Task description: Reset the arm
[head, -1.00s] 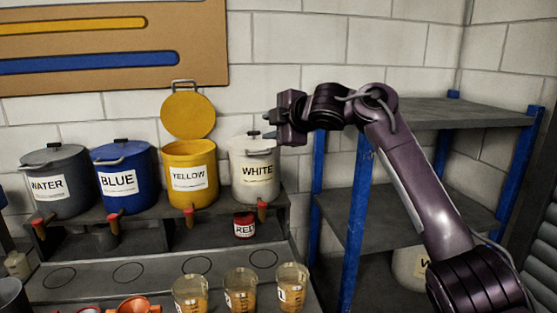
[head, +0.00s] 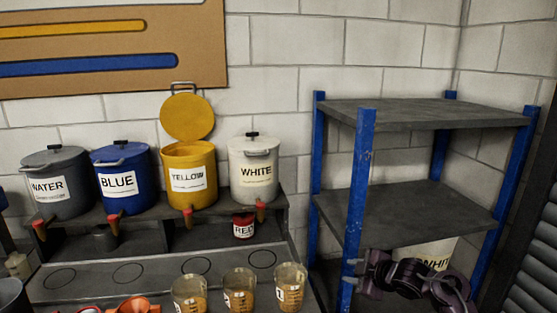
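My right arm is low at the lower right in the head view, folded in front of the shelf. My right gripper (head: 350,283) is at its left end, beside the shelf's front blue post, small and dark. I cannot tell whether its fingers are open or shut, and I see nothing held in it. My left arm and gripper are not in view.
Water (head: 57,183), blue (head: 122,178), yellow (head: 188,176) and white (head: 254,169) buckets stand on a bench; the yellow lid is raised. Cups (head: 239,291) stand in front. The shelf (head: 410,215) has bare upper boards; another white bucket (head: 437,252) is partly hidden behind my arm.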

